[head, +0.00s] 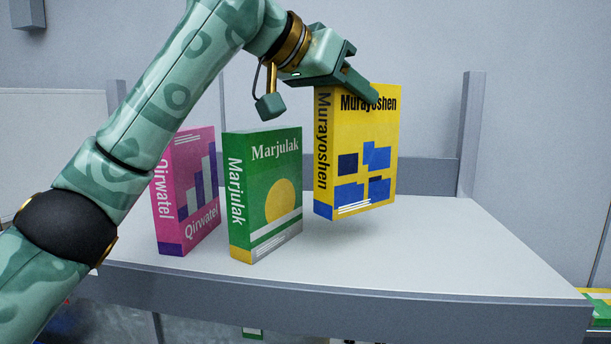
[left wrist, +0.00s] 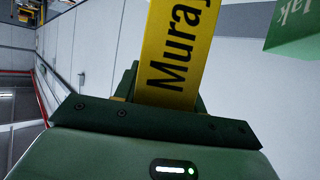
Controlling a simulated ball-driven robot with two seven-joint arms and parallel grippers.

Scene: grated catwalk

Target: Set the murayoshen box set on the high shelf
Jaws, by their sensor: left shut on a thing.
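The yellow Murayoshen box set (head: 357,160), with blue blocks on its front, is upright in the head view. My left gripper (head: 362,88) is shut on its top edge and holds it above the grey shelf (head: 420,250), with a shadow under it. In the left wrist view the box's yellow spine (left wrist: 178,50) stands between the jaws. My right gripper is in neither view.
A green Marjulak box (head: 265,190) and a pink Qirwatel box (head: 187,190) stand upright on the shelf, left of the yellow box. The shelf's right part is clear. A grey post (head: 470,135) rises at the back right.

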